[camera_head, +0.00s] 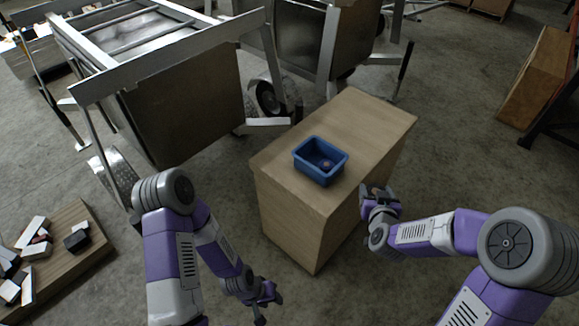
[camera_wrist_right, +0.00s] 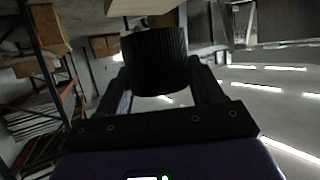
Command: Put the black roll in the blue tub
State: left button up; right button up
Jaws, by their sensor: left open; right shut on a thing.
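The blue tub (camera_head: 334,178) stands upright on top of a wooden cabinet (camera_head: 345,120). A small brownish thing (camera_head: 326,163) lies inside it. My right gripper (camera_head: 377,192) is beside the cabinet's right side, to the right of the tub and apart from it. In the right wrist view my right gripper (camera_wrist_right: 160,95) is shut on the black roll (camera_wrist_right: 160,62), a dark ribbed cylinder between its fingers. In the head view I cannot make out the roll clearly at the gripper. My left gripper (camera_head: 266,298) is open and empty, low in front of the cabinet.
Aluminium trailers (camera_head: 185,105) stand behind and left of the cabinet. A wooden board with several blocks (camera_head: 75,215) is at the lower left. A large brown box (camera_head: 535,80) is at the upper right. The cabinet top around the tub is clear.

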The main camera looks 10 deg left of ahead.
aim_at(312, 163)
jog(key=u, duration=0.05)
jog(key=i, duration=1)
